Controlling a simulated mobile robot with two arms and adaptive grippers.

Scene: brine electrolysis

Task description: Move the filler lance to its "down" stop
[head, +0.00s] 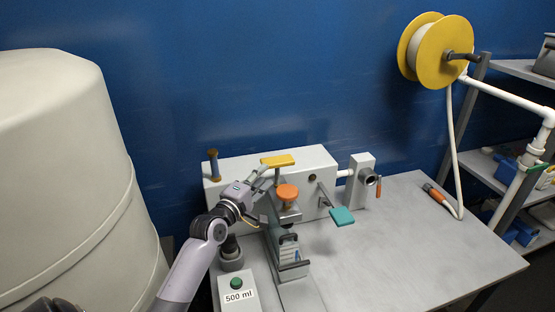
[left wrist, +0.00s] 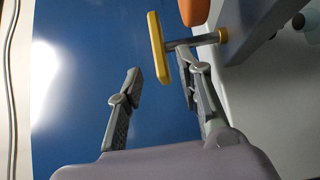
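A yellow paddle handle (head: 278,161) on a metal rod stands at the upper front of the white machine (head: 315,160). No label marks which part is the filler lance; this handle is the part closest to my left gripper. My left gripper (head: 260,187) is just left of and below the handle, its fingers apart and empty. In the left wrist view the yellow handle (left wrist: 158,48) is between the lines of the two fingers, beyond the left fingertip. Its rod passes close to the right fingertip; contact cannot be told. My right gripper is not in view.
An orange knob (head: 287,193) is right beside my left gripper, with a teal paddle (head: 342,216) farther right. A brown-topped post (head: 213,165) stands left. A box marked "500 ml" with a green button (head: 236,283) is in front. The right of the bench (head: 410,255) is mostly clear.

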